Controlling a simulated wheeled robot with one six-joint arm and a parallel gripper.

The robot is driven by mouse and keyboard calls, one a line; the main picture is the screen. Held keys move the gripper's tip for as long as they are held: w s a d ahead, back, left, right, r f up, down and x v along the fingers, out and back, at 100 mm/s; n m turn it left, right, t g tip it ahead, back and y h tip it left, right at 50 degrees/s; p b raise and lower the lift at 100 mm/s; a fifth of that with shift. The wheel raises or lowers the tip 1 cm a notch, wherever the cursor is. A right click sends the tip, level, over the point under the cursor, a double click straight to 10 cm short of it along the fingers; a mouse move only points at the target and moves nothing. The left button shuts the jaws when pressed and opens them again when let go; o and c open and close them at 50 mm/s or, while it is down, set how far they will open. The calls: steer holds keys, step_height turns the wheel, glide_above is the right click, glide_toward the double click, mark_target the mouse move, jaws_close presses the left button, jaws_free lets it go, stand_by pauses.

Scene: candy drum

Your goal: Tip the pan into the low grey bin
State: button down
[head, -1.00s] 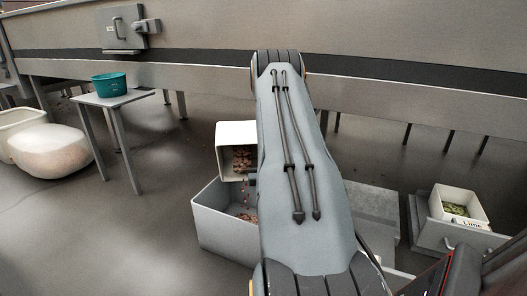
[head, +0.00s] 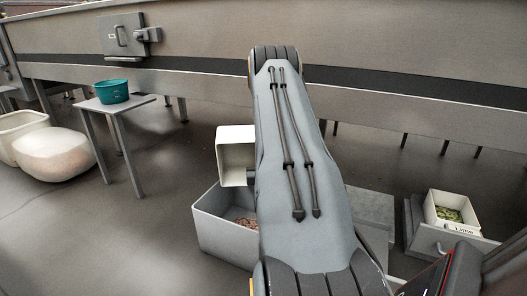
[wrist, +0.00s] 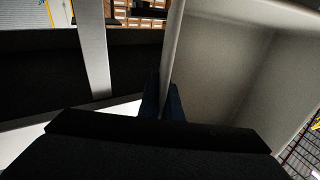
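The white pan (head: 236,140) is tipped on its side above the low grey bin (head: 212,232), with its open side facing me. Its inside looks empty in the head view. In the wrist view the pan (wrist: 240,85) fills the right side and its inner walls are bare. My gripper (wrist: 164,104) is shut on the pan's wall; in the head view my arm hides most of it. Small brown pieces (head: 243,222) lie in the grey bin. My arm covers the bin's right part.
A teal bowl (head: 112,91) stands on a small grey table (head: 121,104) at the left. White tubs (head: 20,121) sit at far left. A white box labelled Lime (head: 449,211) with green pieces is at the right. A long steel machine (head: 380,55) spans the back.

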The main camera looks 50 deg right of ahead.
steer(key=w+d+g+y+p, duration=0.1)
steer(key=p, duration=0.2)
steer(key=w+d+g+y+p, duration=0.1)
steer(key=g+p, duration=0.1)
steer(key=p, duration=0.1)
steer(key=shift+w+d+r+y, duration=0.25)
steer(key=shift+w+r+y, duration=0.1)
steer(key=shift+w+y, duration=0.05)
steer(key=shift+w+d+f+g+p, duration=0.2)
steer(key=shift+w+d+g+p, duration=0.1)
steer(key=shift+p, duration=0.35)
steer(key=shift+f+y, duration=0.2)
steer(key=shift+y, duration=0.1)
steer(key=shift+w, duration=0.1)
steer(key=shift+w+d+g+y+p, duration=0.15)
steer(key=shift+g+y+p, duration=0.2)
steer(key=shift+p, duration=0.4)
steer(key=f+g+y, duration=0.1)
steer(key=w+d+f+g+y, duration=0.1)
steer(key=g, duration=0.1)
steer(key=w+f+g+y, duration=0.1)
steer(key=g+y, duration=0.1)
steer(key=shift+d+f, duration=0.2)
steer(key=shift+d, duration=0.15)
